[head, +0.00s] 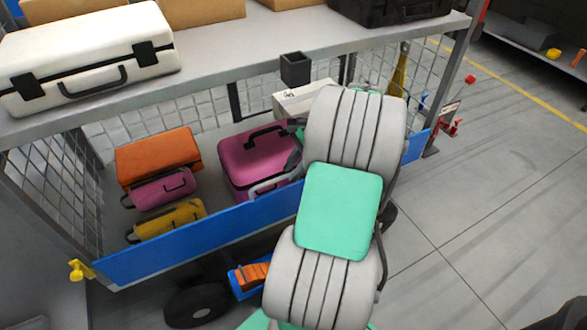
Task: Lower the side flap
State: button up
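The side flap appears to be the long blue panel (190,236) along the near lower side of a mesh-walled cart. It stands as a low edge in front of the luggage, running from lower left to upper right. My arm crosses in front of its right part and hides a stretch of it. A yellow fitting (80,270) sits at the panel's left end, and a red fitting (455,128) is near its right end. My gripper is mostly hidden behind my arm, so its fingers and any contact with the flap cannot be made out.
Inside the cart are an orange case (157,157), a yellow bag (171,219) and a magenta case (245,155). A shelf (220,80) above holds a white case (75,45) and a black case. Open grey floor (480,220) lies to the right.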

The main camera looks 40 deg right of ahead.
grip_shut()
dwell(1.1)
